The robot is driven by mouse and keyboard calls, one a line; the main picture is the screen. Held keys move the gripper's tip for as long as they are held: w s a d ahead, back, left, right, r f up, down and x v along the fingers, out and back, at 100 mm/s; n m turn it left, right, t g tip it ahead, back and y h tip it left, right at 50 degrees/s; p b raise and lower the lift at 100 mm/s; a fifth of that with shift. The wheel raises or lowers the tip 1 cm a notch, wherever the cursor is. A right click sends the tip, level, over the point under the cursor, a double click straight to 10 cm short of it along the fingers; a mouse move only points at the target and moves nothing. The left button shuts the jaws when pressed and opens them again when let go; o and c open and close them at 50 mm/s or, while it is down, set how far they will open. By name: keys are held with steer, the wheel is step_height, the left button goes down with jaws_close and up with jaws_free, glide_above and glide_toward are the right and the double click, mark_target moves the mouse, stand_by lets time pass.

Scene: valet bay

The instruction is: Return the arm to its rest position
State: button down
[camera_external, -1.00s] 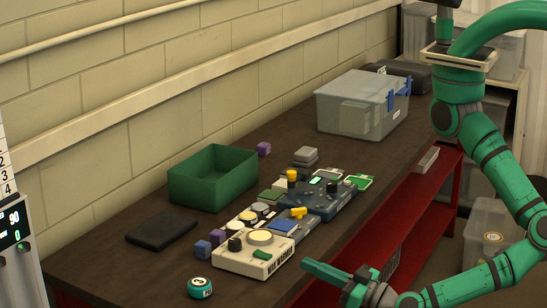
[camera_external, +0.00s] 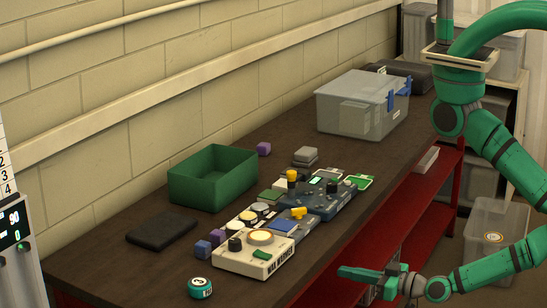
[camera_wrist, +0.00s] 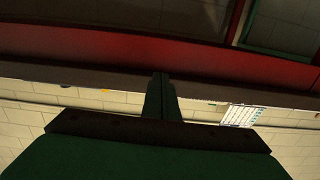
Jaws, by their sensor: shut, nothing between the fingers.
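My green gripper (camera_external: 345,272) is at the lower right in the external view, in front of the workbench's front edge and apart from it. Its fingers are shut and empty, pointing left toward the bench. My arm (camera_external: 480,125) comes down from the upper right and bends back at the elbow, partly outside the picture. In the wrist view, the two dark green fingers (camera_wrist: 161,95) are pressed together, with the bench edge and a red surface beyond them.
The dark bench (camera_external: 365,160) has a red frame. On it are a green bin (camera_external: 212,180), control panels (camera_external: 254,256), a clear lidded box (camera_external: 360,104), a black pad (camera_external: 161,229), a teal ball (camera_external: 199,287) and small cubes. Bins stand behind my arm.

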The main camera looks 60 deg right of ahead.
steer(key=s+d+r+g, duration=0.1)
steer(key=d+r+g, duration=0.1)
steer(key=d, duration=2.4)
steer(key=shift+d, duration=0.35)
steer(key=shift+a+f, duration=0.1)
